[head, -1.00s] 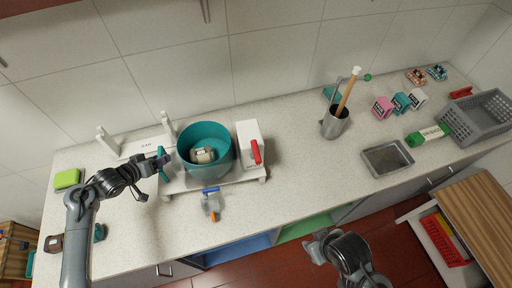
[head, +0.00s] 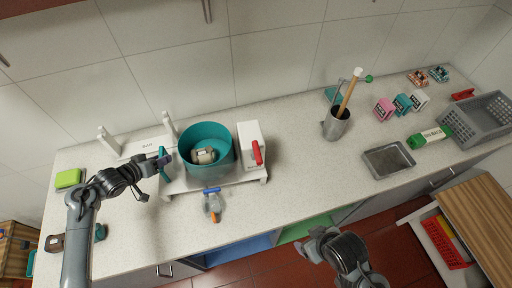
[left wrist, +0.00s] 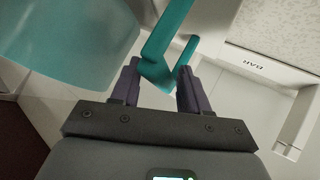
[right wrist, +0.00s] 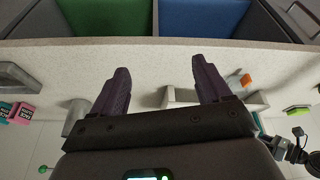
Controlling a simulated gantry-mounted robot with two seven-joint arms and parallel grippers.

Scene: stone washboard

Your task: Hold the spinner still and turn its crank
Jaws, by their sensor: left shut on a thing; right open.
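The spinner is a teal bowl (head: 225,163) on a white base (head: 188,186), with a white box (head: 249,137) on its right side. A red crank handle (head: 257,153) sits on the front of that box. A teal handle (head: 163,156) stands at the bowl's left. My left gripper (head: 160,168) is shut on this teal handle; in the left wrist view the handle (left wrist: 172,40) passes between the fingers (left wrist: 155,88), beside the bowl (left wrist: 60,35). My right gripper (head: 308,248) is open and empty, away from the crank, in front of the counter; its fingers (right wrist: 160,88) are spread in the right wrist view.
A beige object (head: 203,155) lies inside the bowl. A white rack (head: 140,148) stands behind left. A metal pot (head: 336,124) and tray (head: 388,160) stand to the right. The counter between crank and pot is clear.

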